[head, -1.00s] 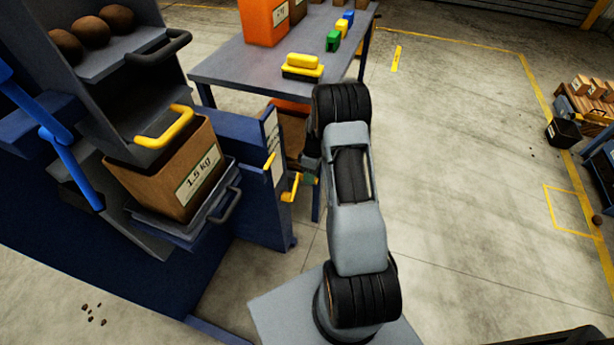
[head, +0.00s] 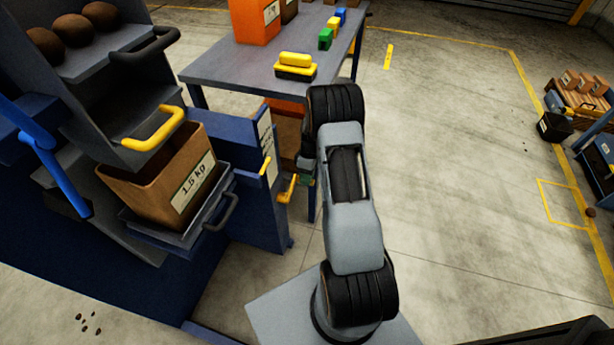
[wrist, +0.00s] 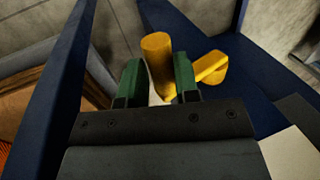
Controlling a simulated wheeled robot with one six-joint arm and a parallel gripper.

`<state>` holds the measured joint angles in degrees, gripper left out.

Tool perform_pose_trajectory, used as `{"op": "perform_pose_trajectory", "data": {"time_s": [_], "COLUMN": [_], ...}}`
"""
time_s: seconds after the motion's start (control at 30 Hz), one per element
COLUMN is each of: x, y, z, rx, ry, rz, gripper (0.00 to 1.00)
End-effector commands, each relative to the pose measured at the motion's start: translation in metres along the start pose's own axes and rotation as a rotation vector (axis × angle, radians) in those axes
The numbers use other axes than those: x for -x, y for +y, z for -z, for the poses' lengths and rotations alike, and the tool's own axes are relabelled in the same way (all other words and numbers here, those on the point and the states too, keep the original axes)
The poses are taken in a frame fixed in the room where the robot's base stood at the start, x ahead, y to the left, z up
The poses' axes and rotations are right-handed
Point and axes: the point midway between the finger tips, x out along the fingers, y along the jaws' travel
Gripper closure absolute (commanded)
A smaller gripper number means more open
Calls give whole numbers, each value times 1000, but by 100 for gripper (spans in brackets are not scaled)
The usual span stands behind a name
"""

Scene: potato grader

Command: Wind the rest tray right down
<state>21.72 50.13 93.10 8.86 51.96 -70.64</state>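The grey rest tray (head: 206,231) juts from the blue machine and carries a brown box (head: 150,196) marked 1.5 kg. A yellow crank (head: 288,189) sticks out from the side of the machine's blue panel (head: 247,208). In the wrist view the crank (wrist: 210,68) shows an arm and an upright round knob. My gripper (head: 306,172) is beside the crank, partly hidden by my arm in the head view. In the wrist view its green fingers (wrist: 159,82) are apart, with the knob showing in the gap between their tips. I cannot tell whether they touch it.
A yellow handle (head: 153,130) is on the chute above the box. A second small yellow part (head: 265,165) is on the panel. A grey table (head: 250,66) with an orange bin (head: 255,20) stands just behind my arm. The floor to the right is open.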

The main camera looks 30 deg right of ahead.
Motion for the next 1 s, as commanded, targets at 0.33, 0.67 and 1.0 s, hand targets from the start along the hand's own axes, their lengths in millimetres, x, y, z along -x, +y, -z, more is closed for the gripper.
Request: {"op": "perform_pose_trajectory", "data": {"time_s": [0.33, 0.67, 1.0], "x": [1, 17, 71], "y": [0, -4, -54], "z": [2, 2, -19], "rx": [5, 3, 2], "ry": [1, 2, 3], "rz": [-6, -5, -8], "gripper": [47, 47, 47]}}
